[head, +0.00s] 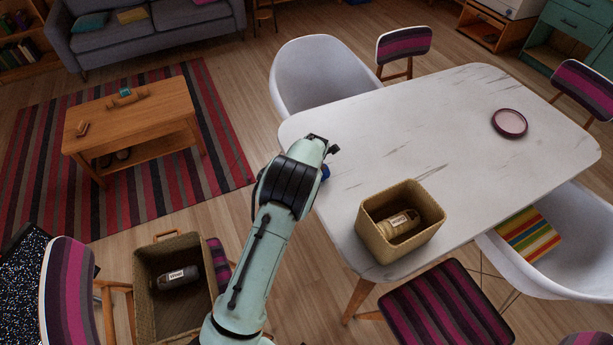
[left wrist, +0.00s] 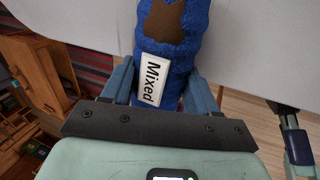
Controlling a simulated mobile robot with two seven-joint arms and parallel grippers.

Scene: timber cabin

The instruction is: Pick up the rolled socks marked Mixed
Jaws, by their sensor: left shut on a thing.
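The rolled socks marked Mixed (left wrist: 195,50) are a blue roll with a brown patch and a white label reading "Mixed" in the left wrist view. My left gripper (left wrist: 161,92) is shut on them, one finger on each side of the roll. In the head view my left gripper (head: 328,150) is at the left edge of the white table (head: 440,130). Only a small blue bit of the socks (head: 325,173) shows there, as the arm hides the rest. I cannot tell whether the socks touch the tabletop.
A woven basket (head: 430,205) on the table holds a tan labelled roll (head: 398,223). Another basket (head: 144,265) at lower left holds a grey labelled roll (head: 178,278). A maroon dish (head: 509,123) sits at the table's far right. White chairs (head: 315,70) flank the table. The table's middle is clear.

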